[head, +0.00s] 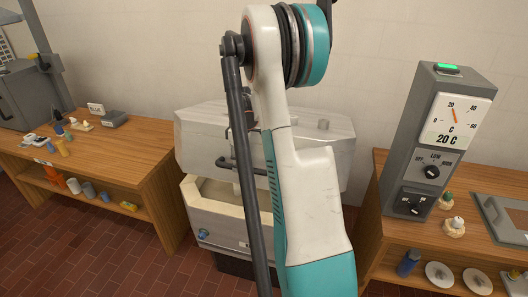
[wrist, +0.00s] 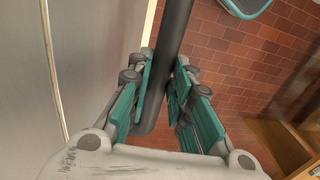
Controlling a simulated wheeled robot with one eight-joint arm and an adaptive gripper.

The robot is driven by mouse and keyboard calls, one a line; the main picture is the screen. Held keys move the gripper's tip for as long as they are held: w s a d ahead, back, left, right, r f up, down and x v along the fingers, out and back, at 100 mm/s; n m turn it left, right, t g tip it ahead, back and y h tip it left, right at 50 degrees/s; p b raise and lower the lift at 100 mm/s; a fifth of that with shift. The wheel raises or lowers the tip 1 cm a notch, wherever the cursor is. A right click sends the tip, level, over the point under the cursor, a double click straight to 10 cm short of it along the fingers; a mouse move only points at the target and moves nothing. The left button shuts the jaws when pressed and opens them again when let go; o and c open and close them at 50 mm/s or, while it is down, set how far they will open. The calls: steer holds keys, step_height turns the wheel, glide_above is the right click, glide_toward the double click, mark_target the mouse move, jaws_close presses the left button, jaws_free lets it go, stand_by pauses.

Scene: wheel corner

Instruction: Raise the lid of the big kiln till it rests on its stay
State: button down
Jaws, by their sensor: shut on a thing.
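The big kiln (head: 215,225) stands at the middle of the head view, behind my arm. Its grey faceted lid (head: 195,135) is tilted up at the back, and the pale inner rim (head: 206,193) shows below it. A dark bar handle (head: 226,163) sticks out from the lid's front. In the wrist view my gripper (wrist: 162,82) is shut on the dark handle bar (wrist: 174,35), with teal finger pads on both sides of it. In the head view my arm covers the gripper and much of the kiln. I cannot make out the stay.
A wooden bench (head: 130,150) with small items stands at left. At right a grey controller (head: 430,140) reading 20 C stands on another wooden bench (head: 395,240). The brick floor (head: 110,255) between left bench and kiln is clear.

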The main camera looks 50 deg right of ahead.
steer(key=w+d+r+p, duration=0.1)
steer(key=d+r+p, duration=0.1)
steer(key=r, duration=0.2)
steer(key=w+d+r+y+p, duration=0.1)
steer(key=d+r+p, duration=0.1)
steer(key=r, duration=0.1)
steer(key=d+r+y+p, duration=0.1)
steer(key=d+r+p, duration=0.1)
steer(key=d+r, duration=0.1)
steer(key=shift+w+d+r+g, duration=0.1)
steer(key=shift+w+r+g, duration=0.1)
steer(key=shift+r, duration=0.25)
steer(key=shift+w+r+g, duration=0.2)
steer(key=shift+r, duration=0.2)
steer(key=shift+d+r, duration=0.15)
steer(key=shift+r, duration=0.1)
steer(key=w+d+r+p, duration=0.4)
steer(key=d+r+p, duration=0.6)
steer(key=r, duration=0.1)
steer(key=shift+w+d, duration=0.15)
steer(key=shift+d, duration=0.05)
steer(key=shift+r, duration=0.1)
